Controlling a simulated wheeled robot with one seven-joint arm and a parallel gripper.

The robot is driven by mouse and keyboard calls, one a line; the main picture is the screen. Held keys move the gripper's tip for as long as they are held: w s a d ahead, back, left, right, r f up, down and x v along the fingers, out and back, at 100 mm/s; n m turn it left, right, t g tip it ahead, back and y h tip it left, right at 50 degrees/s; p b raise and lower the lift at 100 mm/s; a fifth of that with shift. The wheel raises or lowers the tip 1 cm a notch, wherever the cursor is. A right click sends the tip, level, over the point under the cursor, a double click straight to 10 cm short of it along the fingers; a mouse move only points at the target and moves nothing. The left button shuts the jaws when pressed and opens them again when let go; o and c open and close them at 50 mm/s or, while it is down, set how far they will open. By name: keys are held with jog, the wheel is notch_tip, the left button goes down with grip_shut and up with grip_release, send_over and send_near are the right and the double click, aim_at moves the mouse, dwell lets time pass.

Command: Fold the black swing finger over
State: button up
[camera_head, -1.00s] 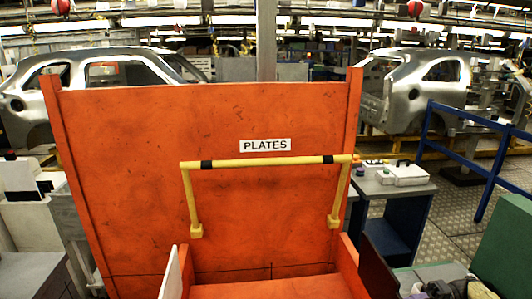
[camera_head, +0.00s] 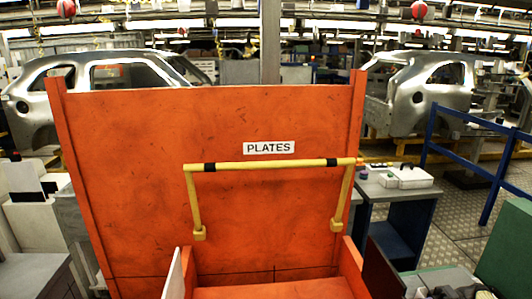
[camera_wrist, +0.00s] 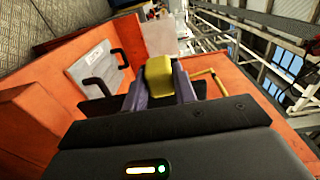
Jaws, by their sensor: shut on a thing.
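My gripper (camera_wrist: 160,86) shows in the wrist view, its two purple-grey fingers shut on a yellow block (camera_wrist: 158,73). What this block belongs to is hidden by the gripper. I cannot make out a black swing finger for certain. Two black curved handles (camera_wrist: 97,88) stand on a grey panel left of the gripper, apart from it. Dark pieces beside the fingers are too unclear to name. In the head view, a yellow bar frame (camera_head: 225,165) with black bands crosses the orange back wall; my gripper is not seen there.
The orange carrier (camera_head: 150,130) has a tall back wall with a "PLATES" sign (camera_head: 269,148) and low side walls. A workbench (camera_head: 395,190) with a white box stands at right, near a blue railing (camera_head: 470,160). Silver car bodies (camera_head: 430,90) stand behind.

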jog(key=shift+w+d+r+b, duration=0.2)
jog(key=shift+d+r+b, duration=0.2)
jog(key=shift+b, duration=0.65)
jog(key=shift+o, duration=0.8)
jog(key=shift+w+a+r+b, duration=0.2)
jog(key=shift+r+b, duration=0.2)
jog(key=shift+b, duration=0.3)
jog(key=shift+f, duration=0.2)
jog(key=shift+s+f+b, duration=0.1)
jog(key=shift+f+b, duration=0.1)
jog(key=shift+b, duration=0.1)
jog(key=shift+c, duration=0.7)
jog(key=shift+s+a+f, duration=0.15)
jog(key=shift+f, duration=0.2)
jog(key=o, duration=1.7)
jog(key=shift+s+f, duration=0.1)
jog(key=shift+c, duration=0.2)
